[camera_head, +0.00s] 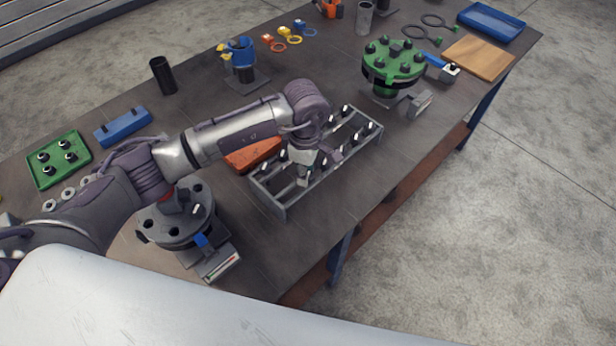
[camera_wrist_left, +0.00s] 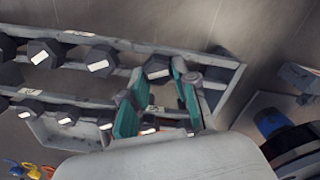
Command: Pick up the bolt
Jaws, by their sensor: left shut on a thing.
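The grey bolt rack (camera_head: 372,137) stands on the table with several dark bolts in its rows. My left gripper (camera_head: 303,172) is down at the near-left part of the rack. In the left wrist view its two teal-padded fingers (camera_wrist_left: 157,97) are shut on a bolt among the rack's rows. A dark bolt head with a white mark (camera_wrist_left: 157,68) shows at the far end of the pads. Whether the held bolt is clear of the rack cannot be told. In the head view the gripper hides it.
A grey flanged pipe (camera_head: 172,228) stands near left under my arm, a green flange with bolts (camera_head: 392,66) at back right. A green bolt tray (camera_head: 58,160), a blue block (camera_head: 122,126), a black cup (camera_head: 162,75) and an orange-red tray (camera_head: 252,154) lie around.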

